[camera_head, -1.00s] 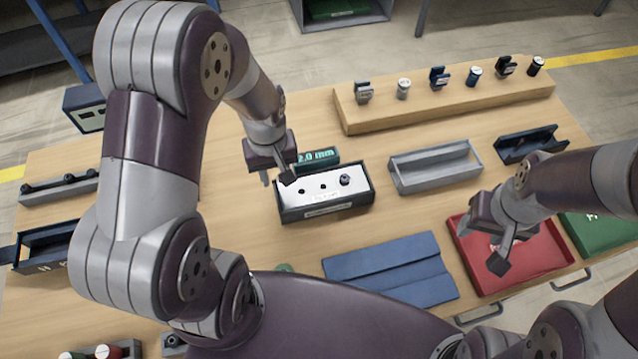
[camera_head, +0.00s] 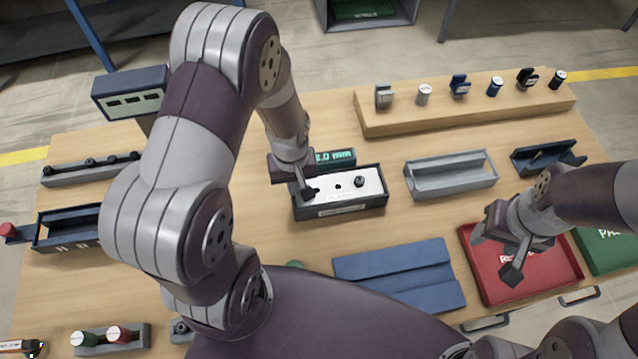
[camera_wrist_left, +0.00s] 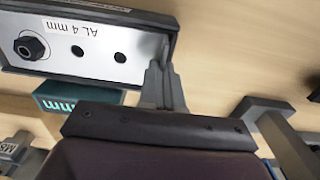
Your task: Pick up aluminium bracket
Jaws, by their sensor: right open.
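A small grey bracket (camera_head: 384,95), which looks like the aluminium one, stands at the left end of the raised wooden block in the head view. A pale grey labelled piece (camera_wrist_left: 15,148) at the wrist view's lower left may be the same bracket; I cannot tell. My right gripper (camera_head: 497,258) is open above the red tray.
The wooden block (camera_head: 400,121) also carries a blue bracket (camera_head: 460,86), a black bracket and several cylinders. The white-topped box (camera_head: 342,209) is labelled "AL 4 mm". A grey tray (camera_head: 450,181), blue mat (camera_head: 400,275) and red tray (camera_head: 535,293) lie around it.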

